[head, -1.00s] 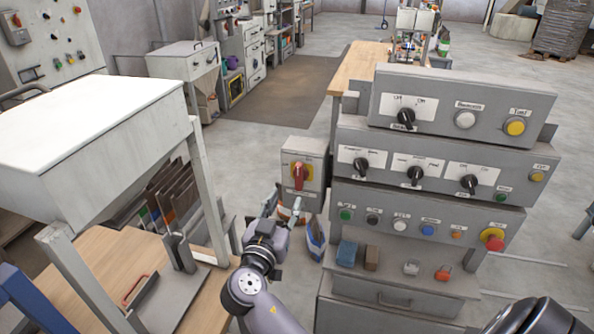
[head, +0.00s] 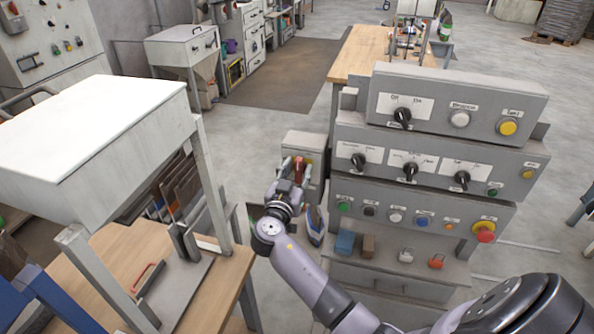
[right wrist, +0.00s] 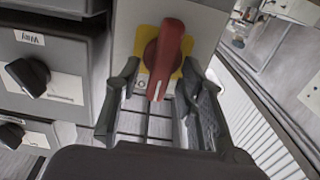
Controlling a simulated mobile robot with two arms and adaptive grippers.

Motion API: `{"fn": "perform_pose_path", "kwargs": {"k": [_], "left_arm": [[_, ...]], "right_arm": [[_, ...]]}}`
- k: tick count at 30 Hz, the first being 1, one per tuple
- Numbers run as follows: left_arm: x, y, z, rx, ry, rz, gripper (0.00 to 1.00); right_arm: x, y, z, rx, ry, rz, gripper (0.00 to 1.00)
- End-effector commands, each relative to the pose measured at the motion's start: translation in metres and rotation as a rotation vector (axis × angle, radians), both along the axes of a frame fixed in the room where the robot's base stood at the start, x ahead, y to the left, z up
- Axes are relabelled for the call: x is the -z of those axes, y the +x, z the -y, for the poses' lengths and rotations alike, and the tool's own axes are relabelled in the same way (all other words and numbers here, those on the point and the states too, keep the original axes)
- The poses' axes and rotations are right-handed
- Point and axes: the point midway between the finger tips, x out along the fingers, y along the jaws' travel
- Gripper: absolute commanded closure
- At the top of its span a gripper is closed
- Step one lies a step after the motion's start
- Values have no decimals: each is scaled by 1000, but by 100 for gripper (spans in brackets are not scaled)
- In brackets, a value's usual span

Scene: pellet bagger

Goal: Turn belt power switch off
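A red rotary handle (head: 299,168) on a yellow plate is on the front of a small grey switch box (head: 303,141), left of the control console. Its label is too small to read. In the right wrist view the red handle (right wrist: 166,58) stands nearly upright, slightly tilted, with a white mark at its lower end. My right gripper (head: 296,172) is in front of the box. In the right wrist view my right gripper (right wrist: 160,88) is open, its fingers either side of the handle's lower end, apart from it. My left gripper is not in view.
The grey console (head: 420,150) stands close on the right, with black knobs, buttons and a red emergency stop (head: 484,232). Small blocks and padlocks lie on its ledge. A wooden table (head: 150,262) and a white-topped hopper (head: 95,120) stand on the left.

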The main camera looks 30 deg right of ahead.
Motion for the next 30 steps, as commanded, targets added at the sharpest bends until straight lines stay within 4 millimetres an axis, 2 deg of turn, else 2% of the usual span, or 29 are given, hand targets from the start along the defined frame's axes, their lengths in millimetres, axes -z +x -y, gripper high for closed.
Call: {"fn": "perform_pose_path", "kwargs": {"k": [2,15,30], "left_arm": [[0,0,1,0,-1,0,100],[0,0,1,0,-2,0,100],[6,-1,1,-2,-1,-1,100]], "right_arm": [[0,0,0,0,0,0,71],[0,0,0,1,0,0,100],[1,0,0,1,-32,-37,100]]}}
